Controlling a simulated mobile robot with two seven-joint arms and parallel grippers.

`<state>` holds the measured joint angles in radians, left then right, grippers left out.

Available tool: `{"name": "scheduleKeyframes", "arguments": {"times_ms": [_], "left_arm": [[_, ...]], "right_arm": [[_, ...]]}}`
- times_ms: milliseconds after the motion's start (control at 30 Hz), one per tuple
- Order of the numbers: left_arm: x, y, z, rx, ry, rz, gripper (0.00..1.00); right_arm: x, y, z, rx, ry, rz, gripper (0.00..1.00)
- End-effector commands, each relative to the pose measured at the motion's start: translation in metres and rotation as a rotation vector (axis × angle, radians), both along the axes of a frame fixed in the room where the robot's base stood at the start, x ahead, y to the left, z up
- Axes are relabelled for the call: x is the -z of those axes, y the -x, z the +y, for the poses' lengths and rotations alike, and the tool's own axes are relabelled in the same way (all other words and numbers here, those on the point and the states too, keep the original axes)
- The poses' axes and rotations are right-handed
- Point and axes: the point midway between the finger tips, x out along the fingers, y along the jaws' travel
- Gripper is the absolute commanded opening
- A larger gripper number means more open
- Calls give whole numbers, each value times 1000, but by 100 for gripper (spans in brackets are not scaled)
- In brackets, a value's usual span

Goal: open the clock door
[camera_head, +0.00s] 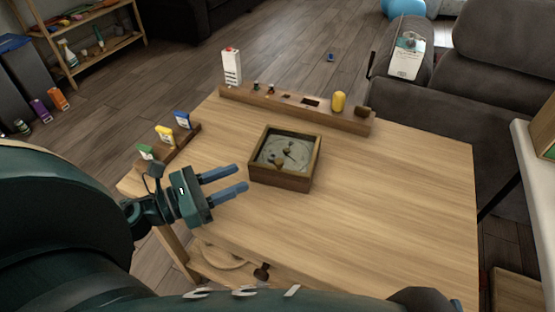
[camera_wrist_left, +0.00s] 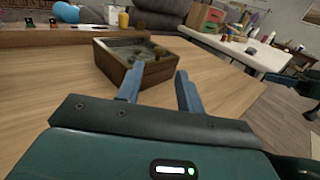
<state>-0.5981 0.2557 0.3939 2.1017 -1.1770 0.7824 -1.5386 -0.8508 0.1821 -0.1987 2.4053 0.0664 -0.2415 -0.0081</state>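The clock (camera_head: 287,181) looks like a square dark-wood box lying on the table, with a grey round face and hands turned upward inside its raised rim. It also shows in the left wrist view (camera_wrist_left: 150,76), just past my fingers. A separate door or hinge cannot be made out. My left gripper (camera_head: 242,178) is open and empty, its two blue fingers apart and pointing at the clock's left side. A small gap shows between fingertips and box. Of my right gripper, only a blue tip (camera_head: 456,303) seems to show at the bottom edge.
The light wood table (camera_head: 400,200) is clear to the right and in front of the clock. A long wooden rack (camera_head: 345,121) with a yellow piece (camera_head: 338,101) stands behind it. A small rack with coloured cards (camera_head: 182,120) stands at left. A grey sofa (camera_head: 500,85) is beyond.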

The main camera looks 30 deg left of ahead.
Motion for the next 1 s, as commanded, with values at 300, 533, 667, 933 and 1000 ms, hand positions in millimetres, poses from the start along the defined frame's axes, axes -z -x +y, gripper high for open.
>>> {"name": "scheduleKeyframes", "arguments": {"times_ms": [300, 533, 667, 933, 1000], "left_arm": [[-4, -57, -38, 0, 6, -2, 37], [-2, -85, -56, -2, 7, 1, 37], [-1, -92, -61, -1, 5, 1, 37], [0, -93, -62, -1, 6, 2, 37], [0, -93, -62, -1, 6, 2, 35]], "right_arm": [[-1, -2, 3, -3, -9, 31, 36], [2, -3, 5, -8, -11, 49, 36], [2, -4, 6, -9, -11, 50, 36], [2, -4, 6, -10, -12, 53, 36], [2, -4, 6, -10, -12, 53, 36]]}}
